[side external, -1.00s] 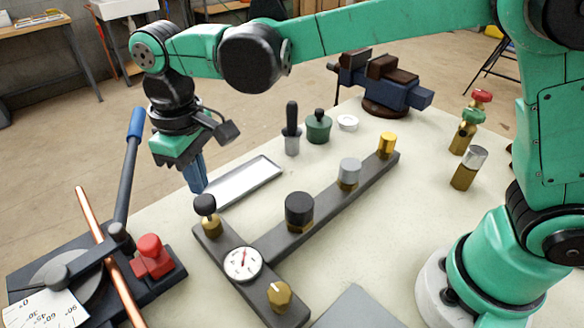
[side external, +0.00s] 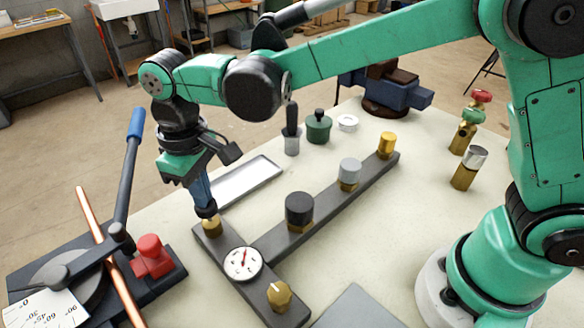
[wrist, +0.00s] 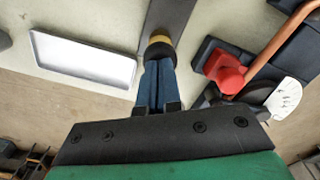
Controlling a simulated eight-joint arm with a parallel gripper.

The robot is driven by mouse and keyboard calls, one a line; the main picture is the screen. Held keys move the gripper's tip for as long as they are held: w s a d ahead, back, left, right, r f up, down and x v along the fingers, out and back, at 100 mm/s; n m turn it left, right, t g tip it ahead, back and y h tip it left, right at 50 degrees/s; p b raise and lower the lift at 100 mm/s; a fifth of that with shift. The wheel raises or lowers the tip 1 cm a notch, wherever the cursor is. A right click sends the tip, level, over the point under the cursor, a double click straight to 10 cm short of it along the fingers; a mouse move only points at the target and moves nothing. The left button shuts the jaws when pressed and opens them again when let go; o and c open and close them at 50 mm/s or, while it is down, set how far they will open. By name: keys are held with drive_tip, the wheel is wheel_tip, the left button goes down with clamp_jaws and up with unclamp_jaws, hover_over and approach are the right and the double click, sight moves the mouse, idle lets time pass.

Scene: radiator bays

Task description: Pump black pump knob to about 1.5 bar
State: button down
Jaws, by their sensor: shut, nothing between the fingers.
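The black pump knob (side external: 207,210) sits on a brass stem (side external: 212,227) at the far left end of the dark manifold bar. My gripper (side external: 205,200) is shut and points down, its blue fingertips at the top of the knob, seemingly touching it. In the wrist view my shut fingers (wrist: 157,85) reach to the knob and cover most of it; the brass part (wrist: 158,40) shows past their tips. The white round gauge (side external: 242,263) with a red needle is on the same bar; its reading is too small to tell.
A larger black knob (side external: 299,208), a silver cap (side external: 349,171) and a yellow cap (side external: 387,144) stand along the bar, with a brass knob (side external: 279,295) in front. A white tray (side external: 248,180) lies behind. A pipe bender with a red block (side external: 150,255) stands left.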

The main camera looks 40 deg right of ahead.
drive_tip(key=shift+f, duration=0.55)
drive_tip(key=shift+r, duration=1.85)
drive_tip(key=shift+f, duration=0.1)
drive_tip(key=shift+f, duration=1.75)
drive_tip(key=shift+r, duration=1.9)
drive_tip(key=shift+f, duration=0.15)
